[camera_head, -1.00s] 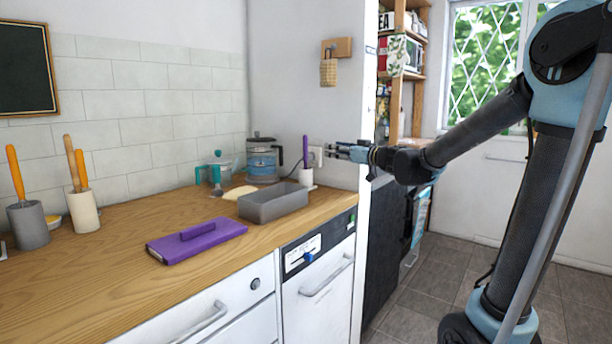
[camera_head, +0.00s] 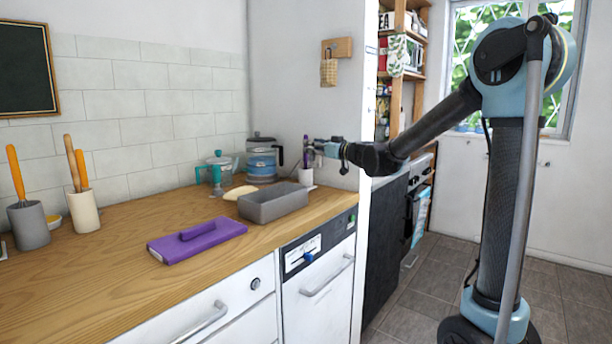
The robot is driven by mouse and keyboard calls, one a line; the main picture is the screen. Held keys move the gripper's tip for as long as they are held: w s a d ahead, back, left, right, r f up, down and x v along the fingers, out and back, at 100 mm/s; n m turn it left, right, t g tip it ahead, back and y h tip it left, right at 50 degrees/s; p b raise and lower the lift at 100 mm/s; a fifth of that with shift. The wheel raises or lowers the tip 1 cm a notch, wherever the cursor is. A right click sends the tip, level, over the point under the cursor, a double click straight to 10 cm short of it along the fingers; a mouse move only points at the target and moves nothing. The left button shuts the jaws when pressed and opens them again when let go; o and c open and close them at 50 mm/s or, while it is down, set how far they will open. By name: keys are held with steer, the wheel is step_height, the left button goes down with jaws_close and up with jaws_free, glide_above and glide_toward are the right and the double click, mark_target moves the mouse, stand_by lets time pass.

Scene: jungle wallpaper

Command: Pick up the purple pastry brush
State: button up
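A thin purple handle (camera_head: 306,148), which looks like the pastry brush, stands upright in a small white cup (camera_head: 305,178) at the back right of the counter. The brush's lower end is hidden in the cup. My gripper (camera_head: 314,151) is level with the handle, reaching in from the right. Its fingertips overlap the handle's right side in the picture. They are too small to tell whether they touch it, or are open or shut.
A grey loaf tin (camera_head: 272,208) stands in front of the cup. A flat purple object (camera_head: 195,243) lies on the wooden counter (camera_head: 110,275). Utensil holders stand at far left.

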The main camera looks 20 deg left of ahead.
mark_target(306, 161)
steer(key=x, duration=0.5)
steer(key=shift+d, duration=0.1)
steer(key=shift+c, duration=0.3)
jaws_close()
